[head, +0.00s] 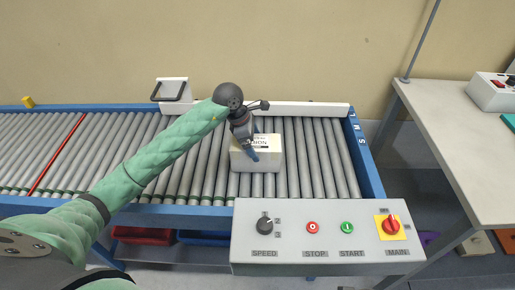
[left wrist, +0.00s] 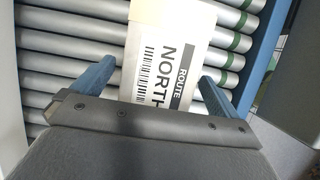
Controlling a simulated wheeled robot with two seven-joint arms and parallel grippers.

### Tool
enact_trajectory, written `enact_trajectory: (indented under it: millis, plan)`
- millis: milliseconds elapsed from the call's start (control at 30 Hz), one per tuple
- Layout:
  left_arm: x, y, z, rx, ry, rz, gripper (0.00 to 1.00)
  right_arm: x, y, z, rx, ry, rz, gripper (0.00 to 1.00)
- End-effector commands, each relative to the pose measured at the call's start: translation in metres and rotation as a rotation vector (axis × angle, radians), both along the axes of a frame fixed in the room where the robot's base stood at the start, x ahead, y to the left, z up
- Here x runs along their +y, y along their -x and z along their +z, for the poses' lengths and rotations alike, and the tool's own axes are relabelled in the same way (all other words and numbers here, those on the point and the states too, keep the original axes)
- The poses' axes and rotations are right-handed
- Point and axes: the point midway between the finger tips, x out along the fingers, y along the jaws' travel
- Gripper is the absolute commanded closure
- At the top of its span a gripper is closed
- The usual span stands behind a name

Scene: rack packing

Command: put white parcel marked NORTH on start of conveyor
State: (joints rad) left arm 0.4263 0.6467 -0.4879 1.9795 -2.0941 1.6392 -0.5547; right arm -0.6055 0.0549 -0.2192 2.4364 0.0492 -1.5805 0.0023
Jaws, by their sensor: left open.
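The white parcel (head: 262,158) rests on the rollers near the right end of the conveyor (head: 205,165). In the left wrist view its label reads ROUTE and NORTH beside a barcode, and the parcel (left wrist: 172,55) lies between the fingers. My left gripper (head: 254,152) is open, pointing down at the parcel; its two blue fingers (left wrist: 157,82) stand apart on either side of the label. I cannot tell whether either finger touches it. The label is partly hidden by the gripper in the head view. My right gripper is out of view.
A control panel (head: 290,218) with SPEED, STOP, START and MAIN controls stands in front of the conveyor. A white guide rail (head: 310,108) runs along the back. A grey table (head: 450,135) stands at the right. The rollers left of the parcel look clear.

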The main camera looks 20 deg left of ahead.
Motion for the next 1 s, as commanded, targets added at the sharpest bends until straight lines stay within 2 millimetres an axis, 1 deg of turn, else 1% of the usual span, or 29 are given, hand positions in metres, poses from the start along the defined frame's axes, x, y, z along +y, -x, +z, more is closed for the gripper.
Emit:
enact_trajectory:
  millis: [33, 200, 333, 500, 700, 1000]
  plan:
    - [0.005, 0.000, 0.007, -0.003, -0.003, -0.001, 0.01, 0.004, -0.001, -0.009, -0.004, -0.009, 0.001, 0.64]
    - [0.017, 0.004, 0.039, -0.004, -0.002, 0.000, 0.01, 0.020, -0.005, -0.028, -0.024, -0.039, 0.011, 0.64]
    - [0.025, 0.006, 0.059, -0.003, -0.003, -0.001, 0.01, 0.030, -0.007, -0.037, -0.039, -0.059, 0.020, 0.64]
    - [0.031, 0.008, 0.076, -0.001, 0.000, 0.000, 0.01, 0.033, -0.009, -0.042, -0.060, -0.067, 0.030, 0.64]
    - [0.033, 0.010, 0.083, 0.001, 0.000, 0.000, 0.01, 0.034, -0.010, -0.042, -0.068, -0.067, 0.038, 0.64]
    - [0.033, 0.010, 0.083, 0.001, 0.000, 0.000, 0.01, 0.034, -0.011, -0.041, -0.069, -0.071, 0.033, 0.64]
